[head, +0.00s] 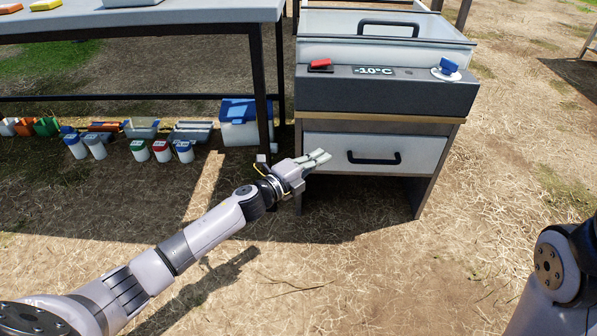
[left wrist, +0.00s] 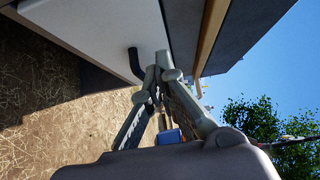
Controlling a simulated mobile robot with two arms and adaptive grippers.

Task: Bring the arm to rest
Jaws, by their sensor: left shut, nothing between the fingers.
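My left arm reaches in from the left in the head view. Its gripper (head: 318,158) is shut and empty, in front of the left part of the drawer (head: 427,145) of the freezer unit. In the left wrist view the fingers (left wrist: 160,75) are together, and the dark drawer handle (left wrist: 134,64) shows just beyond them. I cannot tell whether the fingertips touch the drawer. The drawer looks closed. Part of my right arm shows at the right edge of the head view; its gripper is out of view.
The freezer unit (head: 390,95) reads -10°C and has a red switch (head: 320,64) and a blue knob (head: 448,67). A table (head: 190,14) stands at the left, with several bottles, bins and a blue-lidded box (head: 240,133) below it. Open straw-covered ground lies in front.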

